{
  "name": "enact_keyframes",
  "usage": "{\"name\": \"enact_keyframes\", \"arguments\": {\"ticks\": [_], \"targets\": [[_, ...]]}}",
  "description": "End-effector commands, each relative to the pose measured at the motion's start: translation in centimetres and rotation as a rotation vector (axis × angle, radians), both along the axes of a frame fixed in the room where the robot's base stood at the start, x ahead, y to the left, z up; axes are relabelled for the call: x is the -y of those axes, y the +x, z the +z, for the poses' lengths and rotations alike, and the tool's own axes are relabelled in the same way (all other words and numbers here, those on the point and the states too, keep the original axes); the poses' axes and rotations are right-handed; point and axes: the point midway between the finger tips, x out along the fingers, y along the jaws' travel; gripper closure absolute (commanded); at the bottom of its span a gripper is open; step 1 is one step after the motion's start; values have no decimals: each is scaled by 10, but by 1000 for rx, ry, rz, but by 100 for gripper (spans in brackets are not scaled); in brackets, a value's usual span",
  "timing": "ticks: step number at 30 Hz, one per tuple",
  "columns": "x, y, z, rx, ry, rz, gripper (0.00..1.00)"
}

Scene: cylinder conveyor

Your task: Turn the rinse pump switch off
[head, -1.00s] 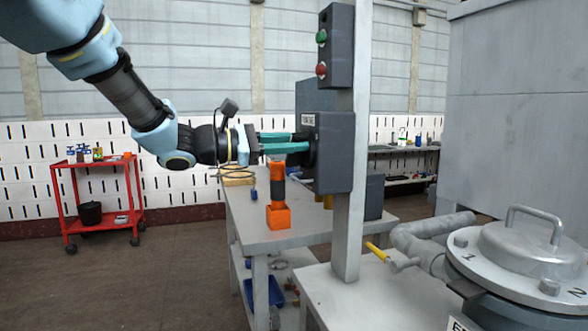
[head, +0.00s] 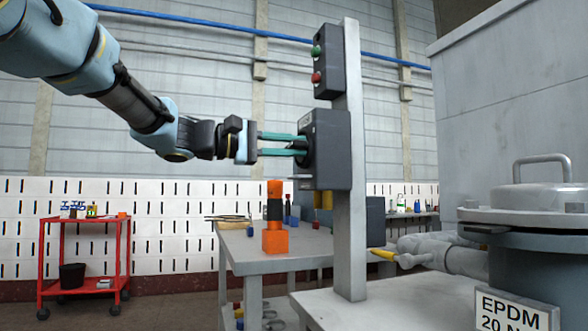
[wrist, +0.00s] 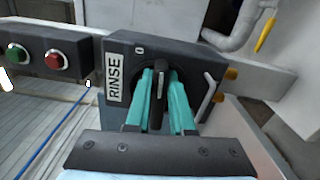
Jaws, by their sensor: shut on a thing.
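The rinse switch box (head: 333,165) is a dark grey box on a grey post, and in the wrist view it carries a white RINSE label (wrist: 114,78). Its black rotary knob (wrist: 157,85) runs roughly up and down in the wrist view, with its upper end just right of a "0" mark (wrist: 139,49). My gripper (head: 302,144) reaches the box from the left in the head view. Its teal fingers lie on both sides of the knob, shut on it. In the head view the knob is mostly hidden by the fingers.
A box with a green and a red button (head: 329,65) sits above on the same post (head: 351,230). An orange and black tool (head: 274,215) stands on the table below my gripper. A lidded tank (head: 530,215) is at right, a red cart (head: 82,255) at far left.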

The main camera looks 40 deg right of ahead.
Motion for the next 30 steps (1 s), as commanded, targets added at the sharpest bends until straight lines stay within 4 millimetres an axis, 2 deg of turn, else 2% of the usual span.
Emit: {"name": "enact_keyframes", "arguments": {"ticks": [1, 10, 24, 25, 30], "targets": [[0, 0, -7, 22, -7, -1, 100], [0, 0, -5, 97, -36, -1, 100], [0, 0, -4, 107, -37, -1, 100], [0, 0, -4, 107, -37, -1, 75], [0, 0, -4, 106, -39, -1, 56]]}}
